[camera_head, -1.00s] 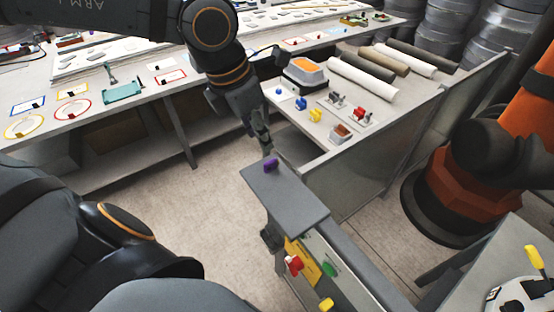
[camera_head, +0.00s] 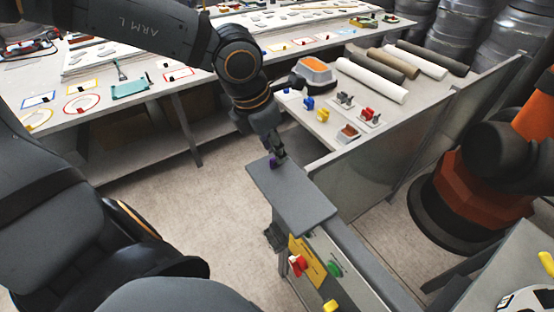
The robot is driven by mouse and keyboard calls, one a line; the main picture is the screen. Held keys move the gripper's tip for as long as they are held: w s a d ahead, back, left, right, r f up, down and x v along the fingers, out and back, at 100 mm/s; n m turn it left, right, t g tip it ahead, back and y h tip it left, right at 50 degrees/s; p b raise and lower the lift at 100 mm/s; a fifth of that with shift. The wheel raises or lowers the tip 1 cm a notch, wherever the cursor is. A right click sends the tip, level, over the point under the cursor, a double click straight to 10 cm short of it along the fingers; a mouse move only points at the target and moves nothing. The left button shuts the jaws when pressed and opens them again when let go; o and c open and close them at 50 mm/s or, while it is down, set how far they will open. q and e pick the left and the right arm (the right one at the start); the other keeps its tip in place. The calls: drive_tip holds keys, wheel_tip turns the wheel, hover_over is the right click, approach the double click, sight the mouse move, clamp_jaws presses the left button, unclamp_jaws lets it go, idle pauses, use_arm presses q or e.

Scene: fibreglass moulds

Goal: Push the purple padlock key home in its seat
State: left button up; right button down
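The small purple padlock key (camera_head: 273,161) is at the far end of the flat grey plate (camera_head: 296,200) in the middle of the view. My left gripper (camera_head: 279,154) comes down from above and behind with its fingertips right at the key, partly covering it. I cannot tell whether the fingers touch or grip it. The seat itself cannot be made out under the key and fingers. My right gripper is not in view.
Below the plate, a panel carries a red knob (camera_head: 298,264), a green button (camera_head: 334,270) and a yellow knob (camera_head: 330,306). Behind is a bench with blue and yellow padlocks (camera_head: 308,104) and rolls (camera_head: 370,80). An orange robot arm (camera_head: 530,110) stands at right.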

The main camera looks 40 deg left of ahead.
use_arm(q)
drive_tip(key=x, duration=0.3)
drive_tip(key=shift+w+a+f, duration=0.2)
drive_tip(key=shift+w, duration=0.05)
drive_tip(key=shift+s, duration=0.1)
drive_tip(key=shift+s+d+r, duration=0.1)
clamp_jaws()
